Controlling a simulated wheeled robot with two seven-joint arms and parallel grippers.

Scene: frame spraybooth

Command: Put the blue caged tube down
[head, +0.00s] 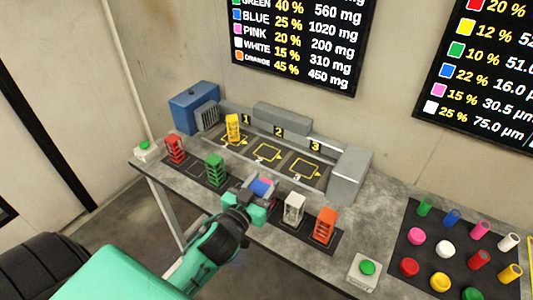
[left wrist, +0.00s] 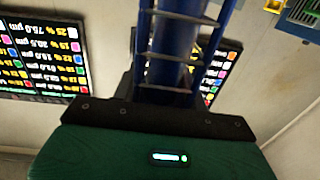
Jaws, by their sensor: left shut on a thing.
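My left gripper (head: 250,193) is shut on the blue caged tube (head: 261,187), over the front part of the bench. Gripper and arm hide much of the tube in the head view. In the left wrist view the blue cage (left wrist: 178,50) rises from the jaws, its bars and rings clear; its lower end is hidden. A small pink patch (head: 268,181) shows beside the blue; I cannot tell what it belongs to. The yellow caged tube (head: 232,127) stands at bay 1. Bays 2 (head: 267,153) and 3 (head: 305,173) are empty. My right gripper is not in view.
Red (head: 174,149), green (head: 215,170), white (head: 294,207) and orange (head: 325,226) caged tubes stand along the front. Green buttons (head: 143,146) (head: 367,267) sit at both ends. A grey block (head: 349,174) bounds the bays at right. A dark mat (head: 430,224) holds coloured pieces.

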